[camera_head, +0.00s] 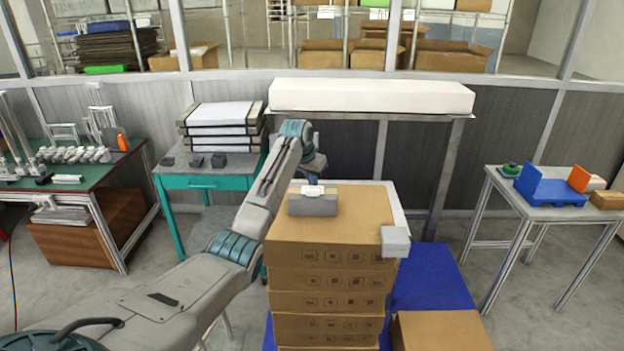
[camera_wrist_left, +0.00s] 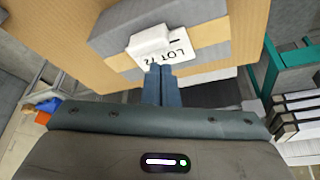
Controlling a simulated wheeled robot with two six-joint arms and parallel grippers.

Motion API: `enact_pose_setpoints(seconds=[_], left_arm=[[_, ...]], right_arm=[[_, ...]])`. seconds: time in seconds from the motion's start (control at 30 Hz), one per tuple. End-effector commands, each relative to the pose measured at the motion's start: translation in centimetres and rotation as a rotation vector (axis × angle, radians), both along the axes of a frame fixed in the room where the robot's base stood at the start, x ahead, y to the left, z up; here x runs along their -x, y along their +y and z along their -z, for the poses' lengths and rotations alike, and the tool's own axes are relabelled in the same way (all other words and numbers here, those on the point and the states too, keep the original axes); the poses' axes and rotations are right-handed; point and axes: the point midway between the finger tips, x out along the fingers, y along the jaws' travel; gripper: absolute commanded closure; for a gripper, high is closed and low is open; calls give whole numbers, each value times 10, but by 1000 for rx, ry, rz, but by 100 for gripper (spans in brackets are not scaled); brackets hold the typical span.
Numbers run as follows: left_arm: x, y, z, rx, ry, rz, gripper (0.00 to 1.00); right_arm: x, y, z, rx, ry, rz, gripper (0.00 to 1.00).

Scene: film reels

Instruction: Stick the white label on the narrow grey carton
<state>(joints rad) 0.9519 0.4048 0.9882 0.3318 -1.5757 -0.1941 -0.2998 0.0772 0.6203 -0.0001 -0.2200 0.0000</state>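The narrow grey carton (camera_head: 312,207) lies on top of the stack of brown boxes. In the left wrist view the carton (camera_wrist_left: 112,38) has a tan band along it. The white label (camera_wrist_left: 174,52), printed "LOT 12", lies against the carton, over grey and tan; a raised white block stands on it. The label (camera_head: 313,190) shows small in the head view. My left gripper (camera_wrist_left: 162,70) has its blue fingers side by side, shut, tips at the label's near edge. I cannot tell whether they touch it. My right gripper is out of view.
The brown box stack (camera_head: 330,255) stands on a blue base (camera_head: 425,275). A teal table (camera_head: 205,183) stands behind left, a grey table (camera_head: 540,212) at right.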

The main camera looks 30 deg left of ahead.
Motion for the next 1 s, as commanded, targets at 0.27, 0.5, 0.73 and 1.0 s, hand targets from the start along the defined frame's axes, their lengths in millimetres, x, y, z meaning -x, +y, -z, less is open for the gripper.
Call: enact_pose_setpoints(seconds=[0.27, 0.5, 0.73, 1.0], left_arm=[[0, 0, 4, 0, 1, 0, 100], [0, 0, 7, 0, 0, 0, 100], [0, 0, 10, 0, 0, 0, 100], [0, 0, 13, 0, 0, 0, 100]], right_arm=[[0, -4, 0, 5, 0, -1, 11], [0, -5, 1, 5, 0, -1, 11], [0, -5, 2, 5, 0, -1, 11], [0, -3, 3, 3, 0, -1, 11]])
